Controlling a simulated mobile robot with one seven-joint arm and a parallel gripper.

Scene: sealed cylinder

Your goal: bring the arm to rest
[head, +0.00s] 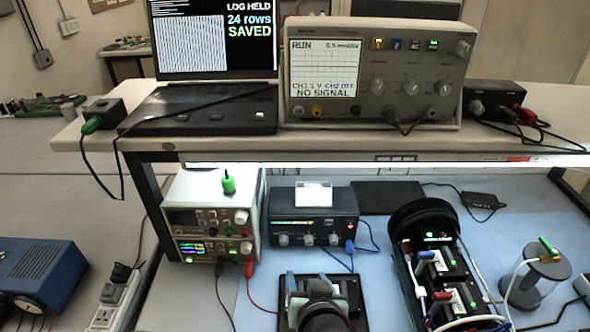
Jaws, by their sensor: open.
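My gripper (318,284) is at the bottom centre, low over the blue mat (390,303). Its two grey-blue fingers are apart, and I see nothing held between them. My dark wrist hides part of a black flat piece (291,287) behind and below it. To the right, clear of the gripper, lies a long black housing (424,219) with a round end. Circuit boards, a blue lever and a red lever, and white wires show in its open length.
A raised shelf (350,147) crosses above the bench, carrying a laptop (200,108), an oscilloscope (372,75) reading NO SIGNAL and a black box (494,100). Below stand power supplies (212,217), a black instrument (313,217) and a grey spool (536,284). Loose leads cross the mat.

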